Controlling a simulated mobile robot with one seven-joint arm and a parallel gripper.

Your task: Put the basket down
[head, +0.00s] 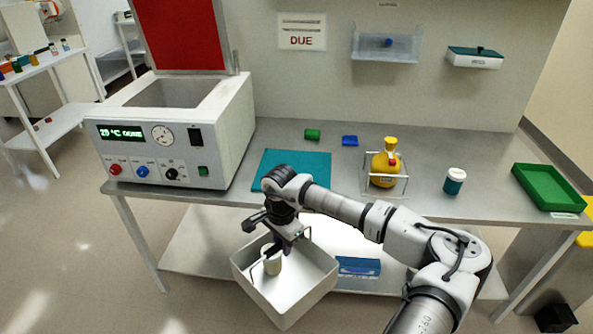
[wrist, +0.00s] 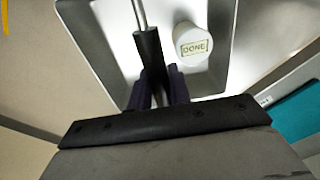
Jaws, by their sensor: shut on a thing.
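The basket (head: 303,290) is a pale open box with a bar handle. It hangs tilted in front of the bench, below the level of its top. My gripper (head: 278,245) is shut on the handle, above the basket's inside. The wrist view shows the dark fingers (wrist: 158,92) closed around the handle's dark grip (wrist: 150,55), with the basket floor (wrist: 112,25) beyond. A pale jar (head: 272,265) stands inside the basket. Its lid (wrist: 192,45) reads "DONE" in the wrist view. My gripper hides part of the basket's far side.
The bench top (head: 345,165) has a bare strip around a teal mat (head: 305,165). A bath machine (head: 170,125) with a raised red lid stands at left. A yellow flask (head: 384,170) in a rack, a teal jar (head: 454,182) and a green tray (head: 548,187) stand at right. A lower shelf (head: 205,240) lies behind the basket.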

